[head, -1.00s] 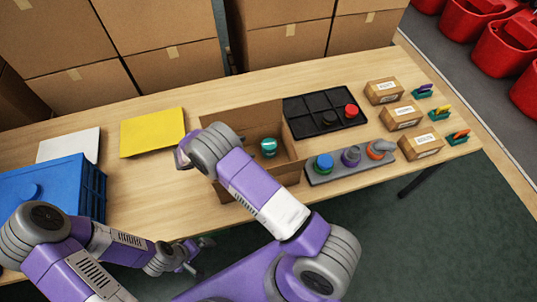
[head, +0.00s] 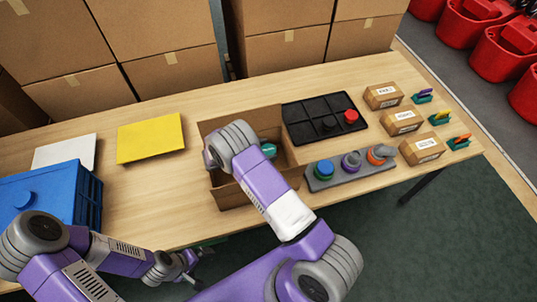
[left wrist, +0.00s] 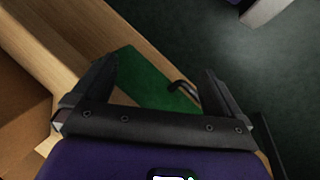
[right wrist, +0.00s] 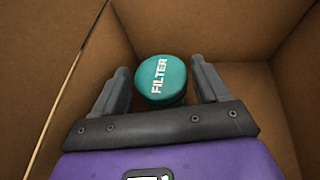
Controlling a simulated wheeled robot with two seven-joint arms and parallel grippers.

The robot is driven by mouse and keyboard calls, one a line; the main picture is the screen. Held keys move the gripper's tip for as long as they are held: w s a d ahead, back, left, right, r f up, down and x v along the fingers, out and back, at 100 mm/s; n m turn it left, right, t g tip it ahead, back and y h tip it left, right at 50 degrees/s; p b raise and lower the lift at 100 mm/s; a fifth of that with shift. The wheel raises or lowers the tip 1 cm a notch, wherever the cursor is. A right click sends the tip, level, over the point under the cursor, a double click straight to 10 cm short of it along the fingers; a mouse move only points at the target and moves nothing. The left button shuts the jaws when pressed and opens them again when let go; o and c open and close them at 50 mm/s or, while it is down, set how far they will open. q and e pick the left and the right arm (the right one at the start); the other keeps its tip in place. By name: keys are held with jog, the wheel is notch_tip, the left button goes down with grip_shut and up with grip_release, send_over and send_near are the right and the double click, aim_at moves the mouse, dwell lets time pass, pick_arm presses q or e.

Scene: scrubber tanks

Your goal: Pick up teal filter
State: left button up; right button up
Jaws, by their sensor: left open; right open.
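The teal filter (right wrist: 161,80) is a round canister marked FILTER inside an open cardboard box (head: 232,195). In the head view only a sliver of the filter (head: 269,150) shows past my right arm. My right gripper (right wrist: 160,68) is open inside the box, with its fingertips on either side of the filter; whether they touch it I cannot tell. In the head view my right wrist hides the right fingers. My left gripper (head: 193,270) is open and empty, low by the table's front edge; its fingers also show in the left wrist view (left wrist: 162,70).
A yellow sheet (head: 150,138) and blue crate (head: 50,200) are at left. Box walls surround my right gripper closely.

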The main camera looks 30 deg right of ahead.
jog(key=shift+x, duration=0.95)
jog(key=c, duration=0.7)
